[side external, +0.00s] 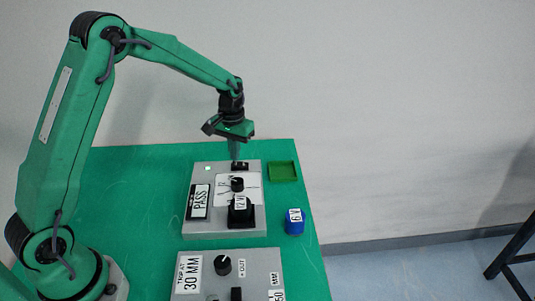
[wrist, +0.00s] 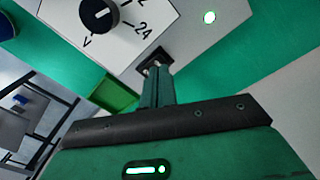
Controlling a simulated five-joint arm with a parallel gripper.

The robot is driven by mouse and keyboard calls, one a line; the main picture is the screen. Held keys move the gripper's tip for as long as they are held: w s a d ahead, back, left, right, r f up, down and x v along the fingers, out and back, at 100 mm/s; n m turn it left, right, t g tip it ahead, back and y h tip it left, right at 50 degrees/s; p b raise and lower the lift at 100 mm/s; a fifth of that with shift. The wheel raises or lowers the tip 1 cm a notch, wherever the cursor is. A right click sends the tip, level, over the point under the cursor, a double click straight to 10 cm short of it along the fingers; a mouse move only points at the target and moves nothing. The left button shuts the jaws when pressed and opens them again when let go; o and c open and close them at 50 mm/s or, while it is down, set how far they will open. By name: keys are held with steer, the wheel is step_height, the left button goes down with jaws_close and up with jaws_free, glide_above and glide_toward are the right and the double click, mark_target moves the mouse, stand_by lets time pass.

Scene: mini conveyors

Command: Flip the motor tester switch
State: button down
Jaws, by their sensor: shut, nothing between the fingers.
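The motor tester (side external: 228,227) is a grey box on the green table. It has a black dial (side external: 237,184), a display reading PASS (side external: 199,201) and a black holder with a block marked 12 V (side external: 240,203). A small black switch (side external: 239,166) sits at its far edge; it also shows in the wrist view (wrist: 152,58). My gripper (side external: 235,157) is shut and empty, pointing down with its fingertips at the switch. In the wrist view the fingertips (wrist: 157,68) partly cover the switch, so its position and any contact are unclear. A lamp (wrist: 210,17) glows whitish green.
A green tray (side external: 283,172) lies right of the tester, and a blue block marked 6 V (side external: 294,221) stands by its right side. A second grey box marked 30 MM (side external: 230,275) is in front. Left of the tester the table is clear.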

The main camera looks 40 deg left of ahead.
mark_target(235, 164)
steer(key=shift+f, duration=1.05)
stand_by(1.1)
steer(key=shift+r, duration=0.1)
steer(key=shift+r, duration=3.45)
steer(key=s+d+r+m+t, duration=0.1)
steer(key=s+d+r+t, duration=0.2)
steer(key=s+r, duration=0.9)
steer(key=s+d+r+m+t, duration=0.1)
steer(key=s+d+m+t, duration=0.1)
steer(key=s, duration=1.3)
steer(key=shift+r+t, duration=0.25)
steer(key=shift+t, duration=0.05)
